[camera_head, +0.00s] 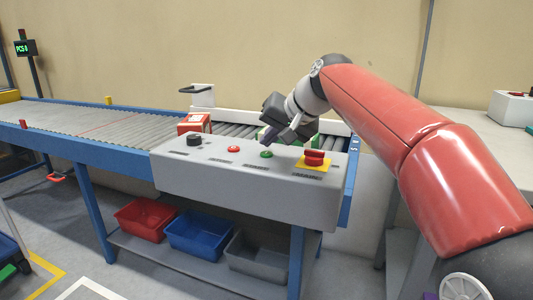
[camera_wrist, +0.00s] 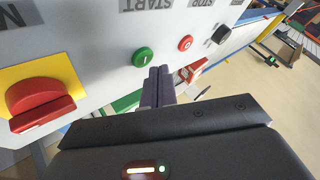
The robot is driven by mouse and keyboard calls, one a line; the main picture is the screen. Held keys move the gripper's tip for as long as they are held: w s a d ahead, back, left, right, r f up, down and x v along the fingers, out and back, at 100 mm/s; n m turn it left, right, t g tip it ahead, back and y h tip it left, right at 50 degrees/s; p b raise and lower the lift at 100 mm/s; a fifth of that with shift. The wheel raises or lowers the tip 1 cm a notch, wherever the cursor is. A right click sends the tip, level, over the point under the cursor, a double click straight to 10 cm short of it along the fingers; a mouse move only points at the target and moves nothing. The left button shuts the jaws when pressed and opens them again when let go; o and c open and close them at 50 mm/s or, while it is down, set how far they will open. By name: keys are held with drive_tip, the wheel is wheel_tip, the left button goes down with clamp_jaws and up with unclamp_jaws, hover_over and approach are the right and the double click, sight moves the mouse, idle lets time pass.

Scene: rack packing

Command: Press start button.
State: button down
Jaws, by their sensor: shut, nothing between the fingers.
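The green start button (camera_head: 266,154) sits on the grey control box (camera_head: 245,185) at the front of the conveyor. In the wrist view it is a round green button (camera_wrist: 142,57) under the word START. My gripper (camera_head: 275,137) is shut and empty, with its fingertips just behind the green button in the head view. In the wrist view the shut fingers (camera_wrist: 157,75) are close beside the button, to its lower right. I cannot tell whether they touch it.
A red stop button (camera_head: 233,149) and a black knob (camera_head: 194,140) are left of the green button. A red-and-white box (camera_head: 194,123) stands on the conveyor (camera_head: 100,117). Bins sit below.

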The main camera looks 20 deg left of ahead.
sight(270, 154)
drive_tip(key=shift+f, duration=0.1)
idle(0.7)
drive_tip(key=shift+f, duration=0.3)
drive_tip(key=shift+f+b, duration=0.4)
drive_tip(key=shift+b, duration=0.1)
idle(0.5)
idle(0.3)
drive_tip(key=shift+r+p, duration=0.8)
drive_tip(key=shift+p, duration=0.1)
wheel_tip(270, 154, up, 3)
drive_tip(key=p, duration=0.2)
drive_tip(key=shift+f+p, duration=0.1)
drive_tip(key=shift+p, duration=0.25)
drive_tip(key=shift+r, duration=1.1)
